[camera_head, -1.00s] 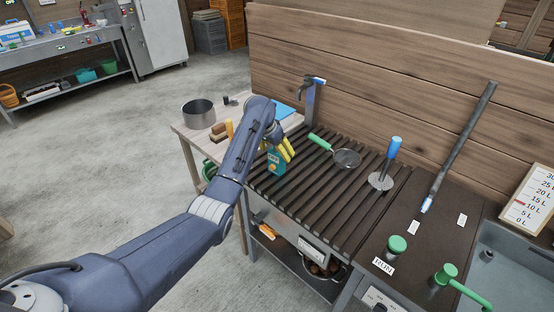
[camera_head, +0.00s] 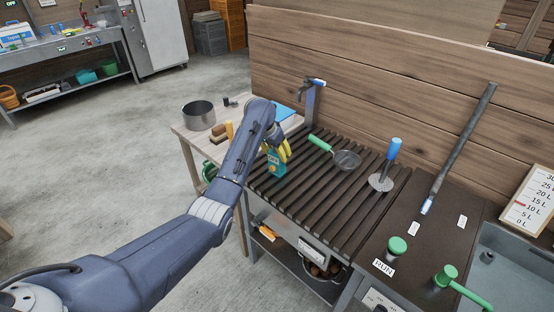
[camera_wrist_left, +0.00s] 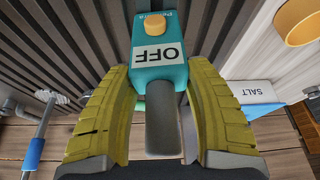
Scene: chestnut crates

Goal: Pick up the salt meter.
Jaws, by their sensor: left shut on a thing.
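The salt meter (camera_head: 275,164) is a small teal box on the left end of the dark slatted rack. In the left wrist view the meter (camera_wrist_left: 159,73) shows an orange button, a white "OFF" label and a dark grey grip. My left gripper (camera_head: 284,149) has yellow fingers and is shut on the meter. In the left wrist view its fingers lie on both sides of the grip. I cannot tell whether the meter touches the slats. My right gripper is not in view.
The slatted rack (camera_head: 317,196) also holds a green-handled strainer (camera_head: 346,160) and a blue-handled tool (camera_head: 393,151). A tap (camera_head: 312,95) stands behind the meter. A steel pot (camera_head: 199,115) stands on the side table at left. A sink is at far right.

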